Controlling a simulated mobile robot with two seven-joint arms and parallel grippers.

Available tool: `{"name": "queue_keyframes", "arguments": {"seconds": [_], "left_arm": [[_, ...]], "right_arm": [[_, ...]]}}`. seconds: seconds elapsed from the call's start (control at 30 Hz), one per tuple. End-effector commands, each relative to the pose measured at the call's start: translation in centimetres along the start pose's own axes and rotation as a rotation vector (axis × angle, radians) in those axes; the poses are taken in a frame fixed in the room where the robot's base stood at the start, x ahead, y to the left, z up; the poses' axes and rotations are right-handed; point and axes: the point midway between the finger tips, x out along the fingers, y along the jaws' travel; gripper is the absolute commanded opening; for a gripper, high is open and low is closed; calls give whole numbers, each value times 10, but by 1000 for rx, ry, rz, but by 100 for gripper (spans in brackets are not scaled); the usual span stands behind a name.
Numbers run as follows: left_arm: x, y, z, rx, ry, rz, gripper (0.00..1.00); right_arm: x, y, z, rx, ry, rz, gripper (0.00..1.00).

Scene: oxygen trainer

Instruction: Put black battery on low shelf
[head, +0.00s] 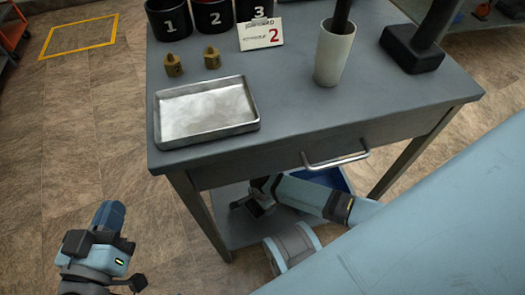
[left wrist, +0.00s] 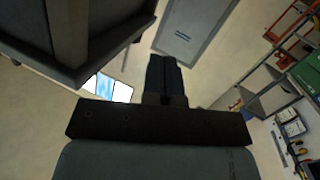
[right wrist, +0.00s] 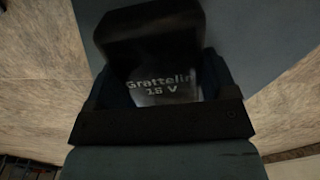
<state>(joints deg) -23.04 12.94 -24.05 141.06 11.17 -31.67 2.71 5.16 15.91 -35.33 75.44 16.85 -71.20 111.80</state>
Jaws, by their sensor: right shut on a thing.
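The black battery (right wrist: 150,42), with "Grattelin 18 V" lettering, is between the fingers of my right gripper (right wrist: 165,90) in the right wrist view. In the head view my right gripper (head: 258,202) is under the table top, over the low shelf (head: 228,234); the battery is hard to make out there. The shelf's grey surface shows behind the battery in the right wrist view (right wrist: 265,30). I cannot tell whether the battery touches the shelf. My left gripper (head: 109,216) is at the lower left, away from the table; its fingers look shut and empty in the left wrist view (left wrist: 167,80).
The table top (head: 290,110) carries a metal tray (head: 205,110), numbered black cups (head: 170,20), brass fittings (head: 173,66) and a white cup (head: 333,52). A drawer handle (head: 336,160) sticks out in front. A blue bin (head: 335,179) is on the shelf, partly behind my arm. Table legs flank the shelf.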

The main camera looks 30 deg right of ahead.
Motion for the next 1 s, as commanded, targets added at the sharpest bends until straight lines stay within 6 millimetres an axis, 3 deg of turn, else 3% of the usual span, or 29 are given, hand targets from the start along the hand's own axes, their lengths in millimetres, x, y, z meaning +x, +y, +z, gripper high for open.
{"name": "queue_keyframes", "arguments": {"seconds": [0.17,0.43,0.83,0.87,0.93,1.0], "left_arm": [[2,-4,-2,44,28,-1,0],[8,-16,-5,174,99,-7,0],[8,-16,-10,192,107,-6,0],[8,-16,-10,191,106,-7,0],[7,-16,-9,188,104,-7,0],[7,-16,-8,186,103,-7,0]], "right_arm": [[12,-1,0,0,0,-1,44],[50,-1,0,-1,1,-2,44],[53,-1,0,1,0,-1,44],[53,0,0,0,0,0,83],[53,0,0,0,0,0,99],[53,0,0,0,0,0,100]]}}
